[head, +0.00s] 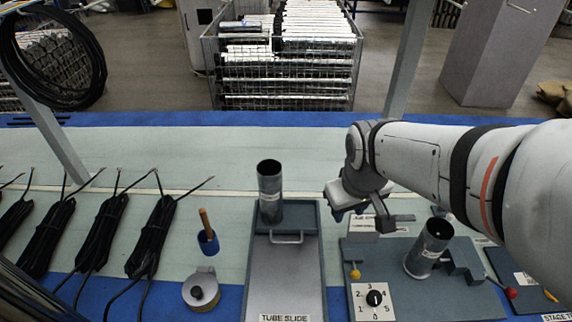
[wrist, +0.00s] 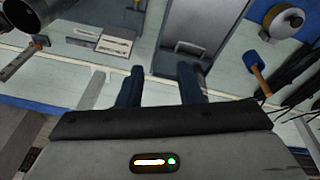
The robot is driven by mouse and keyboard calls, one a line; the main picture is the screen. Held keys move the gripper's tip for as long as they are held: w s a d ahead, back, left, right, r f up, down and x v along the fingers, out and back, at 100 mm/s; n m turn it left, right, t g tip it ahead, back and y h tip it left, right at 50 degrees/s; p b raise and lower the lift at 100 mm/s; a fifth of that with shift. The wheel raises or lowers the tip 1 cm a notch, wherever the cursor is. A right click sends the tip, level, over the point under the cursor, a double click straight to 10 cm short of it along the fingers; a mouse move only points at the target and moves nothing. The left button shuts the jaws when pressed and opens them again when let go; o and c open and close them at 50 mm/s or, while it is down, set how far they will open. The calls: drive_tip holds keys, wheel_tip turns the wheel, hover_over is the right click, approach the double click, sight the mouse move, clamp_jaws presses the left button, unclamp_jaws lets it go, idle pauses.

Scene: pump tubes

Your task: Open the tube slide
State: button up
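The tube slide (head: 285,270) is a long grey tray with a "TUBE SLIDE" label at its near end. A U-shaped metal handle (head: 287,239) spans the front of its raised back part. A metal tube (head: 270,193) stands upright behind the handle. In the wrist view the slide (wrist: 207,18) and handle (wrist: 189,47) lie beyond the fingers, slightly right of the gap.
Right of the slide is a station (head: 430,298) with a dial (head: 374,298), a yellow knob and another tube (head: 427,250). The mat behind the slide is clear.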

drive_tip(key=w+a+f+n+b, duration=0.2)
drive_tip(key=w+a+f+n, duration=0.15)
drive_tip(key=w+f, duration=0.3)
drive_tip(key=n+b, duration=0.3)
drive_tip(key=n, duration=0.8)
approach(286, 242)
drive_tip(key=shift+g, duration=0.3)
drive_tip(key=f, duration=0.2)
drive_tip(key=w+f+b, duration=0.1)
drive_tip(key=f, duration=0.3)
drive_tip(key=shift+w+f+b, duration=0.3)
drive_tip(key=shift+w+f, duration=0.2)
drive_tip(key=shift+f, duration=0.3)
clamp_jaws()
